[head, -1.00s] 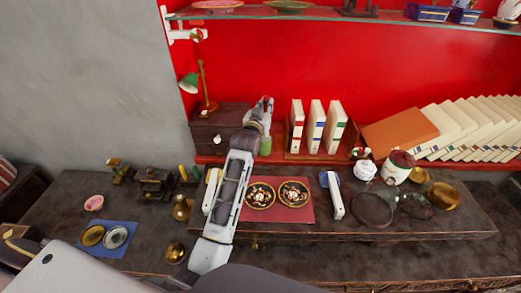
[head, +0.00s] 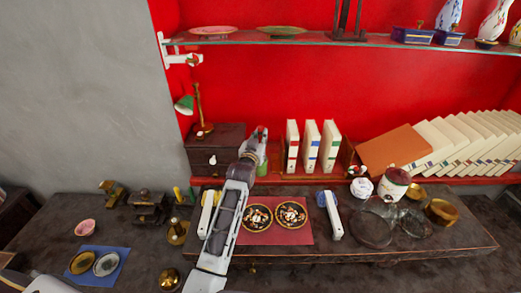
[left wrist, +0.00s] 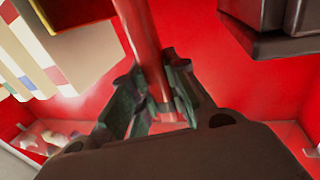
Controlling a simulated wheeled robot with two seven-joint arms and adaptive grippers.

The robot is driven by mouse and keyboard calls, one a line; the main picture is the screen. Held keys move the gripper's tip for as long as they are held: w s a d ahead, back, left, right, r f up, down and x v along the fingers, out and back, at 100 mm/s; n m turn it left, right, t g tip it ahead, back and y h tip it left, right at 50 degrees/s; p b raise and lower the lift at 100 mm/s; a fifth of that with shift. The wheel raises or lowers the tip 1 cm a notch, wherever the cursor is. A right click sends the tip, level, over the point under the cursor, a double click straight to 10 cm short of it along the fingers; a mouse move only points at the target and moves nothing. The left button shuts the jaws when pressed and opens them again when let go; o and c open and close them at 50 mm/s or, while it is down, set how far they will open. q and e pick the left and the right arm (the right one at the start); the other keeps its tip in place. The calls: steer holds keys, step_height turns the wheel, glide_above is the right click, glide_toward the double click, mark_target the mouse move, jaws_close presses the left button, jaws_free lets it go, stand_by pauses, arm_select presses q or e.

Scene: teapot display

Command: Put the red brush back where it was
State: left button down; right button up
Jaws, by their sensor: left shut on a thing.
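My left gripper (head: 258,142) is at the back of the table, between the dark wooden box and the standing books. It is shut on the red brush (left wrist: 143,35), whose round red handle shows between the fingers in the left wrist view (left wrist: 157,95). In the head view the brush is too small and covered to make out well. A green cup-like thing (head: 262,167) shows just below the gripper, partly hidden by my wrist. I cannot tell whether the brush touches it. My right gripper is not in view.
Books (head: 311,147) stand close on the right. A glass shelf (head: 300,42) runs above. A red mat (head: 250,237) with two round plates, a white jar (head: 394,185) and glass dishes (head: 372,228) are in front.

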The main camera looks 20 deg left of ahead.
arm_select(q)
steer(key=shift+f, duration=2.75)
steer(key=c, duration=1.4)
jaws_free()
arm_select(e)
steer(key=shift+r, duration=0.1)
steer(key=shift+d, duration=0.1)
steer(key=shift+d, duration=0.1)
